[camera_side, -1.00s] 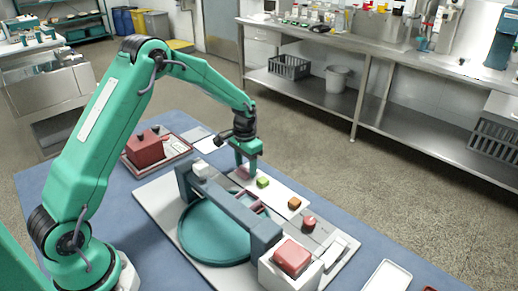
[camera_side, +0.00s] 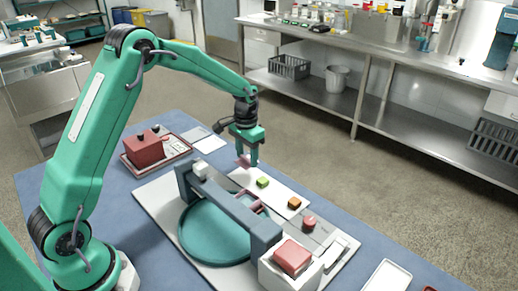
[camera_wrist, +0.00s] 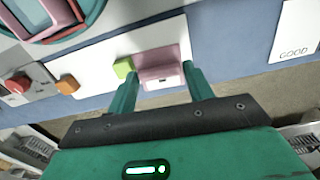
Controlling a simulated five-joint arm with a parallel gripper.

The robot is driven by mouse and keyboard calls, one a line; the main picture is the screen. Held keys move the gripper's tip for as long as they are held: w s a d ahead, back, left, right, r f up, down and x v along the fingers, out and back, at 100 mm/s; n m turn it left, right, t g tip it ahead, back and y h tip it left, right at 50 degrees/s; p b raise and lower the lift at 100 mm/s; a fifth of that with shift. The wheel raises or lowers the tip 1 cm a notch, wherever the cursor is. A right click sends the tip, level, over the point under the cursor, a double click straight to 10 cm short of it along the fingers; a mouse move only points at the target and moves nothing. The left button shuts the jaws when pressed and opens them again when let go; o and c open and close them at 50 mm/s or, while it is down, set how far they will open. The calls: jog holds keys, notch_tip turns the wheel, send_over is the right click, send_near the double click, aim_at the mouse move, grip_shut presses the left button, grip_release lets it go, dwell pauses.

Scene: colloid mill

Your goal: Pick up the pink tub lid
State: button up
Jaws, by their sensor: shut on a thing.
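The pink tub lid (camera_side: 242,161) is a small pink block between the fingers of my gripper (camera_side: 248,158), held a little above the white strip (camera_side: 275,195). In the wrist view the pink lid (camera_wrist: 161,74) spans the space between the two green fingertips of my gripper (camera_wrist: 160,84), which are shut on it. The lid's underside is hidden.
A green block (camera_side: 262,182) and an orange block (camera_side: 294,202) sit on the white strip. A dark grey beam (camera_side: 230,205) crosses a teal disc (camera_side: 212,235) nearby. A red box (camera_side: 144,150) stands on a tray at left. A red button (camera_side: 309,223) is at right.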

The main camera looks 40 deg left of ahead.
jog(key=s+d+r, duration=0.4)
jog(key=d+r, duration=0.2)
jog(key=d, duration=0.3)
jog(key=shift+d, duration=0.4)
jog(key=s+d+n, duration=0.1)
jog(key=s, duration=0.6)
jog(key=shift+d, duration=0.35)
jog(key=shift+f, duration=0.1)
jog(key=shift+f, duration=2.05)
jog(key=shift+f, duration=0.2)
dwell(1.0)
